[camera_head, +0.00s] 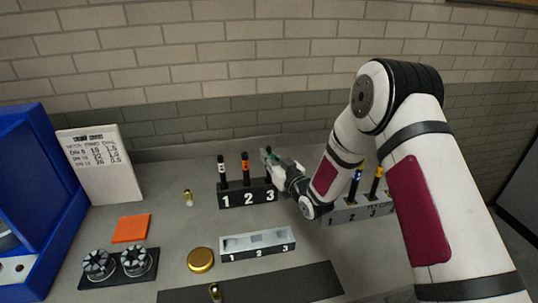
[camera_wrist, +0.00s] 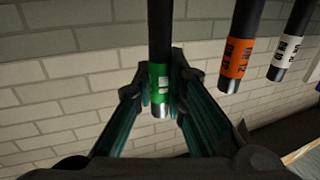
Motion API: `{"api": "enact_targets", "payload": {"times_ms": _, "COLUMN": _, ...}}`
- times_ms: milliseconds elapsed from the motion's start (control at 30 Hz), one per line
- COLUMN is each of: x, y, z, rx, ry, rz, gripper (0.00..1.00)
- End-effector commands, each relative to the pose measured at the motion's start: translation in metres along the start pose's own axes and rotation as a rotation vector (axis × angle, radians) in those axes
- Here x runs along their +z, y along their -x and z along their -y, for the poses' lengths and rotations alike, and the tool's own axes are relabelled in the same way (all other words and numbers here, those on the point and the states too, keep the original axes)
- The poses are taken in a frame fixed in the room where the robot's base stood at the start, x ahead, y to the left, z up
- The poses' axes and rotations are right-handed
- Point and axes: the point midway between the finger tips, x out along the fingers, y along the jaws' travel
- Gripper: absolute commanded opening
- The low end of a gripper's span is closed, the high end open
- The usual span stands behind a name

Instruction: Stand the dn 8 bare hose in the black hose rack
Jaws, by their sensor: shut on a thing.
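My gripper (camera_head: 271,162) is shut on a black hose with a green band (camera_wrist: 159,78); its fingers show on both sides of the band in the wrist view (camera_wrist: 160,95). The band's lettering is too small to read, so I cannot tell its size. The black hose rack (camera_head: 233,199), marked 1, 2, 3, stands on the bench. A white-banded hose (camera_head: 221,169) is upright at 1 and an orange-banded hose (camera_head: 245,167) at 2. The held hose is upright at 3; my gripper partly hides it, and I cannot tell whether its foot is seated.
A grey rack (camera_head: 340,215) with blue-banded and yellow-banded hoses stands right, partly behind my arm. In front are a pale numbered tray (camera_head: 226,256), a gold disc (camera_head: 201,260) and a dark mat (camera_head: 290,284). A blue cabinet (camera_head: 45,160) and a printed sign (camera_head: 103,170) stand left.

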Motion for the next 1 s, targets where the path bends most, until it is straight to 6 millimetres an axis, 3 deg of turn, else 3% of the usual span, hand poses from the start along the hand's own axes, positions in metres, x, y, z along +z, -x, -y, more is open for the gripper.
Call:
{"api": "enact_targets", "payload": {"times_ms": 433, "x": 0.013, "y": 0.000, "z": 0.000, "rx": 0.000, "ry": 0.000, "rz": -0.001, "gripper": 0.00}}
{"api": "enact_targets", "payload": {"times_ms": 967, "x": 0.014, "y": 0.000, "z": 0.000, "rx": 0.000, "ry": 0.000, "rz": 0.000, "gripper": 0.00}}
{"api": "enact_targets", "payload": {"times_ms": 1000, "x": 0.014, "y": 0.000, "z": 0.000, "rx": 0.000, "ry": 0.000, "rz": 0.000, "gripper": 0.21}}
